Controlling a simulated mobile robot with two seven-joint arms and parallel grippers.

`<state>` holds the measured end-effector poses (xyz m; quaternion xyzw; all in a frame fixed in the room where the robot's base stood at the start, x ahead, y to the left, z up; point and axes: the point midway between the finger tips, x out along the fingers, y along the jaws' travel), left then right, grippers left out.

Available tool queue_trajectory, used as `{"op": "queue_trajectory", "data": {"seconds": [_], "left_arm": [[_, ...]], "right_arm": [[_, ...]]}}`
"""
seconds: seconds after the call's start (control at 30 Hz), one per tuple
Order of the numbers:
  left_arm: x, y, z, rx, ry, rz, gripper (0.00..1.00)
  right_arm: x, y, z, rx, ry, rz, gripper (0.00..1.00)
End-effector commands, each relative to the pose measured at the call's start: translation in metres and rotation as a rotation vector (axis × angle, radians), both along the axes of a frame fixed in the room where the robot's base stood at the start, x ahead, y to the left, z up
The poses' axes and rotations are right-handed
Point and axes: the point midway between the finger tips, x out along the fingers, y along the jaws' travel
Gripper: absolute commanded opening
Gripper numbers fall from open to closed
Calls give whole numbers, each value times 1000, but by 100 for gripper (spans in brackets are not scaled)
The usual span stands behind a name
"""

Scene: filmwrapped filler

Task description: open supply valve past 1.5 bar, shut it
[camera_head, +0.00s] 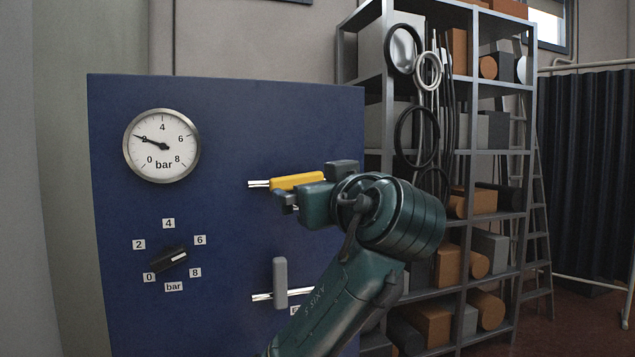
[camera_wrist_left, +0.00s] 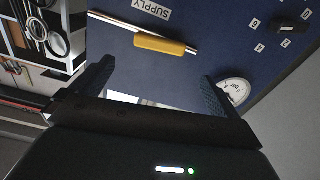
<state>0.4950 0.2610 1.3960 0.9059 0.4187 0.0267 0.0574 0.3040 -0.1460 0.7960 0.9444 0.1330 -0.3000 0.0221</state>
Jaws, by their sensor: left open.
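The yellow supply valve handle (camera_head: 297,181) lies horizontal, in line with its bright pipe, on the blue panel (camera_head: 225,120). In the left wrist view the yellow handle (camera_wrist_left: 165,45) lies along the pipe beside the SUPPLY label (camera_wrist_left: 152,9). The round gauge (camera_head: 162,146) has its needle at about 2 bar; part of it also shows in the wrist view (camera_wrist_left: 236,90). My left gripper (camera_head: 286,199) is open in front of the panel, close to the yellow handle. In the wrist view the handle is beyond the open fingers (camera_wrist_left: 158,72), with nothing between them. My right gripper is not in view.
Below, a grey handle (camera_head: 280,283) stands upright across a second pipe; its label is mostly hidden by my arm. A black knob (camera_head: 172,259) with a 0 to 8 bar scale is at lower left. A loaded metal shelf (camera_head: 462,153) stands right of the panel.

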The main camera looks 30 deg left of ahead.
Motion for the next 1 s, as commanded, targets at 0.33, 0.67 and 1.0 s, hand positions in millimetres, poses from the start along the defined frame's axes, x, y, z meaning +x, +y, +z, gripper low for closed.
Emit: {"op": "queue_trajectory", "data": {"seconds": [0.33, 0.67, 1.0], "left_arm": [[37, 46, 3, 3, 6, 6, 100], [75, 89, 2, 3, 4, 2, 100], [84, 99, 0, 1, 2, -2, 100]], "right_arm": [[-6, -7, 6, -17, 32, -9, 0], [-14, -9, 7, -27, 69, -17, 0], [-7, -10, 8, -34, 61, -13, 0]]}}
